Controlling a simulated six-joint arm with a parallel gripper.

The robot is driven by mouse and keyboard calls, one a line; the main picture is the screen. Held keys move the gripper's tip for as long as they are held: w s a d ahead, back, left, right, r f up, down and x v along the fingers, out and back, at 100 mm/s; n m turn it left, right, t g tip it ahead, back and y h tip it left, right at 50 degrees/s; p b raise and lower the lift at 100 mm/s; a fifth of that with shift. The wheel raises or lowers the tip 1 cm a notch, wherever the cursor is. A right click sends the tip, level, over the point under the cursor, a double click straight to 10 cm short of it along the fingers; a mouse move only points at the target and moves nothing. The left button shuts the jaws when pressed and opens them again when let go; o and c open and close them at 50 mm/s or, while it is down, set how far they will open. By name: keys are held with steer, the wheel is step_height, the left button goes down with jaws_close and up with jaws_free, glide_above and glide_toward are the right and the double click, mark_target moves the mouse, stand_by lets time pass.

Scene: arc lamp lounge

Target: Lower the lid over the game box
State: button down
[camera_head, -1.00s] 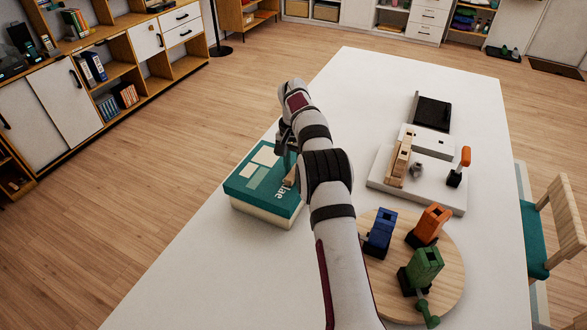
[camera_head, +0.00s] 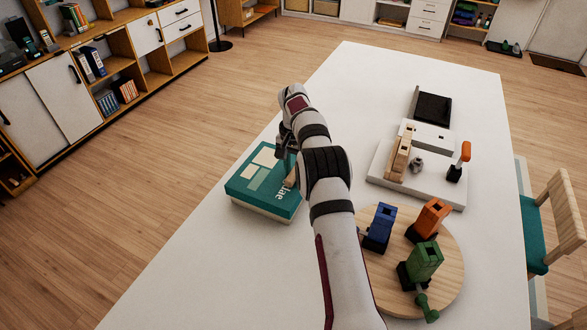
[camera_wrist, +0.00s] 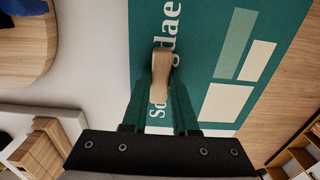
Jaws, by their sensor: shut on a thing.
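The green lid (camera_head: 262,181), with white lettering and pale rectangles, sits over the cream game box (camera_head: 262,212) at the table's left edge. A strip of the box wall shows below the lid's rim. The lid looks about level. My gripper (camera_head: 287,150) is above the lid, partly hidden by my arm. In the wrist view my gripper (camera_wrist: 163,88) is shut on the wooden handle (camera_wrist: 162,62) of the lid. The lid (camera_wrist: 200,55) fills the middle there. Whether the lid rests fully on the box cannot be told.
A round wooden board (camera_head: 445,275) with blue, orange and green clamp-like pieces lies right of my arm. Behind it are a white base (camera_head: 418,186) with wooden and orange-handled parts and a black tray (camera_head: 433,107). The white table (camera_head: 190,280) is clear in front of the box.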

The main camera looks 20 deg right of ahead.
steer(key=shift+f, duration=0.95)
steer(key=c, duration=0.6)
jaws_free()
step_height(320, 180, up, 12)
steer(key=shift+s, duration=0.1)
steer(key=s+a+r+n, duration=0.1)
steer(key=s+a+r, duration=0.45)
steer(key=s, duration=0.25)
steer(key=s+a+r+n, duration=0.1)
steer(key=s+a+r, duration=0.3)
steer(key=s+r, duration=0.3)
steer(key=s+a+f, duration=0.1)
steer(key=s+f, duration=0.2)
steer(key=s, duration=0.6)
steer(key=s+a+f+n+y, duration=0.1)
steer(key=s+a+f, duration=0.1)
steer(key=s, duration=0.7)
steer(key=s+a+f, duration=0.2)
steer(key=s+f, duration=0.1)
steer(key=s, duration=0.6)
steer(key=shift+a+f+n+y, duration=0.15)
steer(key=shift+f+n+y, duration=0.15)
steer(key=shift+f+y, duration=0.1)
